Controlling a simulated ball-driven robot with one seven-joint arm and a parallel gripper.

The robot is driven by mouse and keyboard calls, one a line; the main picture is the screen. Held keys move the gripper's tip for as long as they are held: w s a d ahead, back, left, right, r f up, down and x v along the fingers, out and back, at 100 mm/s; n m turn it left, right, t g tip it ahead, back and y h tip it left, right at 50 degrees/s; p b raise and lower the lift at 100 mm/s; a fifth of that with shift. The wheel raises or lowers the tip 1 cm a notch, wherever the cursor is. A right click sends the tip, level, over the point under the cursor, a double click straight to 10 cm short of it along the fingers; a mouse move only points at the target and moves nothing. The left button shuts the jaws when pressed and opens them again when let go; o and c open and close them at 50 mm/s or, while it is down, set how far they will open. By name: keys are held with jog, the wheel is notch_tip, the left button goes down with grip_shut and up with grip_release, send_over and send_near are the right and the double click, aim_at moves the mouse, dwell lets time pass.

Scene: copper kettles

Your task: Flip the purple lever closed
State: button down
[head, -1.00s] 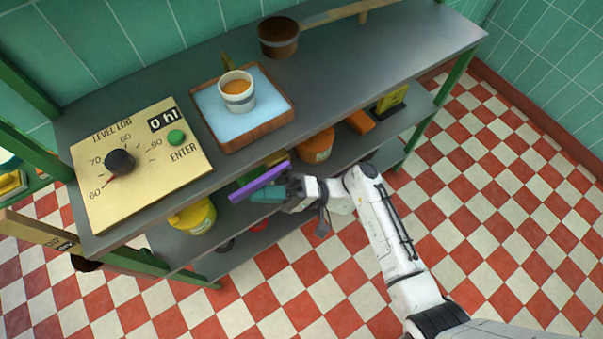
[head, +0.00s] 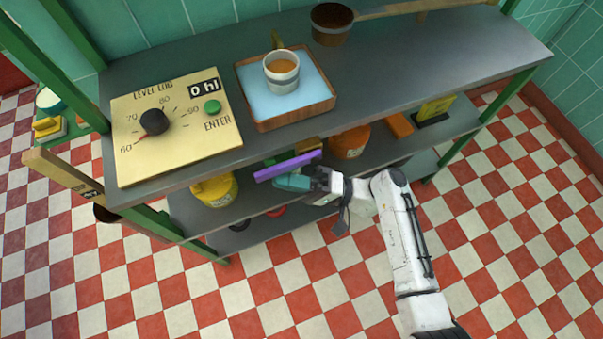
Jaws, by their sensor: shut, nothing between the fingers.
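The purple lever (head: 287,166) is a long flat bar in front of the shelf unit, below the front edge of the top shelf. It lies roughly along that edge, with its right end a little higher in the picture. The lever's mount and pivot are hidden.
The top shelf (head: 400,75) holds a brass dial panel (head: 180,145), a wooden tray (head: 300,119) with a cup (head: 282,75), and a copper pan (head: 331,22). A yellow pot (head: 214,190) and an orange pot (head: 350,142) stand below. The checkered floor in front is clear.

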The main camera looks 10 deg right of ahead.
jog(key=s+d+f+b, duration=0.2)
jog(key=d+f+b, duration=0.2)
jog(key=d+f, duration=0.3)
jog(key=shift+s+d, duration=0.2)
jog(key=shift+d, duration=0.65)
jog(key=shift+f, duration=0.1)
